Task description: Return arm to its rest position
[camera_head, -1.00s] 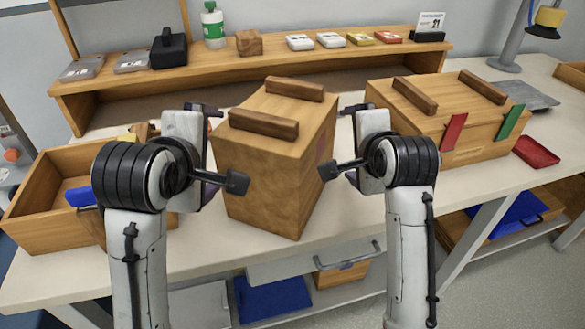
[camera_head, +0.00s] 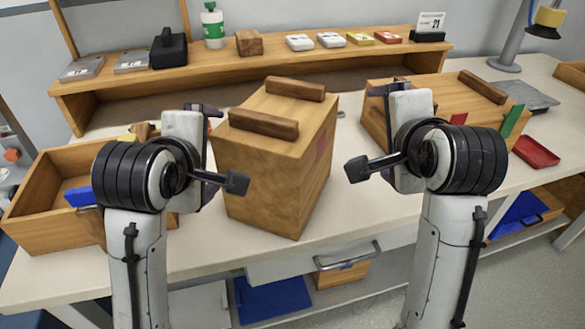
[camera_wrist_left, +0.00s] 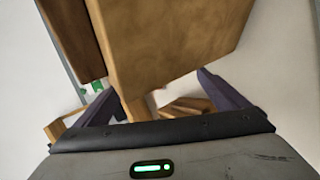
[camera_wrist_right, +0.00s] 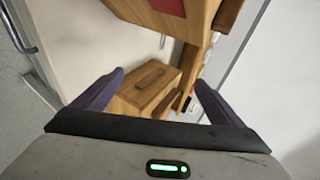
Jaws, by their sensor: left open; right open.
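A tall wooden box (camera_head: 262,172) with two dark brown bars on top stands upright in the middle of the white table. It fills the upper part of the left wrist view (camera_wrist_left: 165,45). My left gripper (camera_head: 203,110) is just left of the box, largely hidden behind its own wrist; its two purple fingers are open in the left wrist view (camera_wrist_left: 160,95). Whether it touches the box cannot be told. My right gripper (camera_head: 383,92) is to the right, clear of the box and in front of a second wooden box; its fingers are apart and empty in the right wrist view (camera_wrist_right: 160,85).
The second wooden box (camera_head: 440,95) carries red and green strips, with a red tray (camera_head: 536,152) beside it. An open wooden drawer-like box (camera_head: 45,222) is at the left. A wooden shelf (camera_head: 270,68) with small items runs along the back. Table between middle box and right arm is clear.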

